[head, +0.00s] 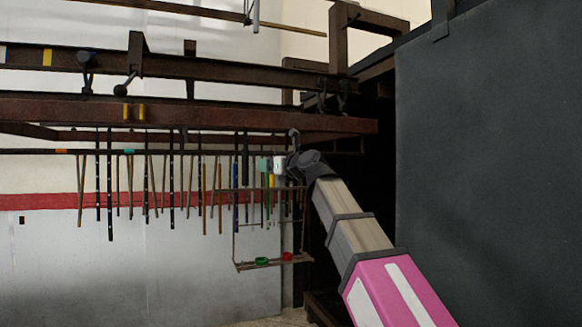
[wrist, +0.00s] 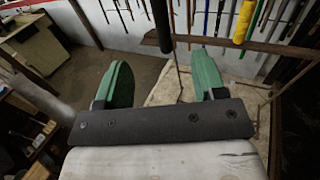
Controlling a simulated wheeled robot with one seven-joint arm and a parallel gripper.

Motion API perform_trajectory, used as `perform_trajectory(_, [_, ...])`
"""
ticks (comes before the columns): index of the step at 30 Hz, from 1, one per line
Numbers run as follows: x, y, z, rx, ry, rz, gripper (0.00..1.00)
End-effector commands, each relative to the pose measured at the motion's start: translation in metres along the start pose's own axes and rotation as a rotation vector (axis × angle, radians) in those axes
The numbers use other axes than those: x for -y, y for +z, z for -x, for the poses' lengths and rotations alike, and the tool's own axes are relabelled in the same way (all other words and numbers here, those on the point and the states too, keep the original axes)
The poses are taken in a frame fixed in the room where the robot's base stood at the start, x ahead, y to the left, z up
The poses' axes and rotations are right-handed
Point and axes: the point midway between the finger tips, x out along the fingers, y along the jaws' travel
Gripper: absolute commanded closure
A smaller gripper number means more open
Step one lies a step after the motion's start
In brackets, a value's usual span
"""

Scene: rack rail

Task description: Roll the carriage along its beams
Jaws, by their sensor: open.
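A hanging frame (head: 237,225), which I take for the carriage, drops from the brown beam (head: 200,112) on thin rods. Its low shelf (head: 245,266) bears a green ring (head: 261,261) and a red ring (head: 287,256). My gripper (head: 264,165) is beside the frame's upper part, just below the beam. In the wrist view my gripper (wrist: 163,60) has its two green fingers wide apart. A dark upright bar (wrist: 163,25) stands between and beyond the fingertips; I cannot tell whether it touches them. My wrist partly hides the frame's upper right side.
Many rods and sticks (head: 110,185) hang in a row along the beams at the left. A yellow grip (wrist: 244,20) is right of my fingers in the wrist view. A large dark panel (head: 490,160) fills the right. Below the hanging sticks is free room.

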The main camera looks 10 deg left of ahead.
Motion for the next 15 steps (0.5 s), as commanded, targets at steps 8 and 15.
perform_trajectory(8, [0.0,0.002,-0.023,0.001,0.002,-0.007,0.36])
perform_trajectory(15, [0.0,0.002,-0.056,0.002,0.002,-0.006,0.36])
